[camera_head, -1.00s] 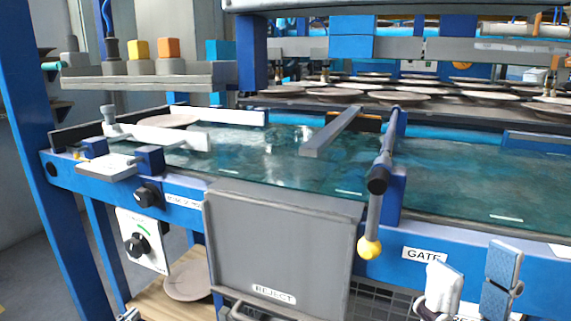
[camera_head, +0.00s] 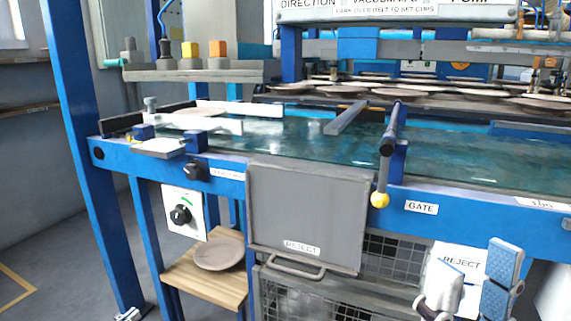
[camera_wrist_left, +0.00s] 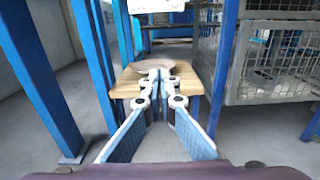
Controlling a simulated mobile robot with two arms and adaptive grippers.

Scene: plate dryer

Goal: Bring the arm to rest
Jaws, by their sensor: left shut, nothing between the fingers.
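My left gripper (camera_wrist_left: 155,76) shows in the left wrist view. Its blue-padded fingers meet at the tips, with nothing between them. It points toward the wooden shelf (camera_wrist_left: 127,88) with a plate on it; it looks clear of both, though its tips overlap them in the picture. The head view does not show this gripper. My right gripper (camera_head: 476,262) is at the lower right of the head view. Its two fingers point up and stand apart, with nothing seen between them. It is in front of the white REJECT sign.
The blue dryer frame (camera_head: 460,203) with its glassy belt (camera_head: 300,140) spans the head view. A grey REJECT flap (camera_head: 308,215) hangs in front, above a wire cage (camera_head: 300,300). A blue post (camera_head: 75,150) stands left. Floor is open at lower left.

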